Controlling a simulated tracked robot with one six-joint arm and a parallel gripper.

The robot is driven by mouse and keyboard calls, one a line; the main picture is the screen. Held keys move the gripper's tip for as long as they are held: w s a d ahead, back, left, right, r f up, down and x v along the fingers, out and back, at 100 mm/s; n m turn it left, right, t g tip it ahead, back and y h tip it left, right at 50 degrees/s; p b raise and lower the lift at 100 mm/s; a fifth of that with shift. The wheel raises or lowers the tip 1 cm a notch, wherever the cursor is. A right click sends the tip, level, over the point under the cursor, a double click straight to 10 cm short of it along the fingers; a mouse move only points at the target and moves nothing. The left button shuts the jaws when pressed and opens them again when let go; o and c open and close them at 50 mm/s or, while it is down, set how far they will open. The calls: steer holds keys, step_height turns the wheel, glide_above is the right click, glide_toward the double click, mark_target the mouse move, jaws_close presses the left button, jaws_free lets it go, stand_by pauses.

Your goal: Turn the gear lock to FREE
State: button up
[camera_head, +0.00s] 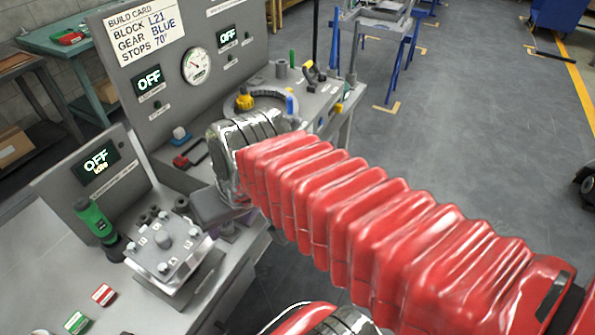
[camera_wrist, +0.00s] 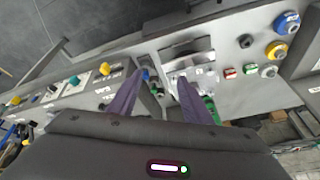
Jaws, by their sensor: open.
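I cannot tell for certain which part is the gear lock, and no FREE label is readable. My gripper (camera_wrist: 161,76) is open in the wrist view, with two purple fingers spread apart and nothing clearly held between them. Between and beyond the fingertips is a pale metal fixture (camera_wrist: 188,62) on the bench. In the head view my gripper (camera_head: 222,208) is mostly hidden behind my red-sleeved arm, low near the gap between two grey benches. A metal block with a top plate (camera_head: 162,240) stands on the near bench, left of the gripper.
A green-handled tool (camera_head: 97,220) stands by the plate. Red (camera_head: 104,294) and green (camera_head: 76,322) tags lie in front. The far bench carries a build card (camera_head: 143,30), a gauge (camera_head: 196,66) and a yellow knob (camera_head: 244,99). Open floor (camera_head: 470,120) lies to the right.

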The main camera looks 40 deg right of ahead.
steer(key=w+d+f+m+t+y, duration=0.1)
steer(key=w+d+f+m+y, duration=0.35)
steer(key=d+f+m, duration=0.35)
steer(key=w+d+f+m+y, duration=0.3)
steer(key=d+m+y, duration=0.3)
steer(key=m, duration=0.3)
steer(key=s+d+f+m+t+h, duration=0.1)
steer(key=d+f+m+t, duration=0.2)
steer(key=d, duration=0.4)
steer(key=s+d+f+m+t+h, duration=0.2)
steer(key=d+f+m+t, duration=0.1)
steer(key=d+m, duration=0.3)
steer(key=s+d+f+m+t+h, duration=0.1)
steer(key=d+f+m+t+h, duration=0.1)
steer(key=d, duration=0.6)
steer(key=f+m+t, duration=0.1)
steer(key=m+t, duration=0.1)
steer(key=t, duration=0.1)
steer(key=shift+s+d+f+m+t, duration=0.2)
steer(key=shift+s+d+m+t, duration=0.1)
steer(key=x, duration=1.3)
steer(key=shift+w+a, duration=0.2)
steer(key=shift+w, duration=0.15)
steer(key=shift+c, duration=0.4)
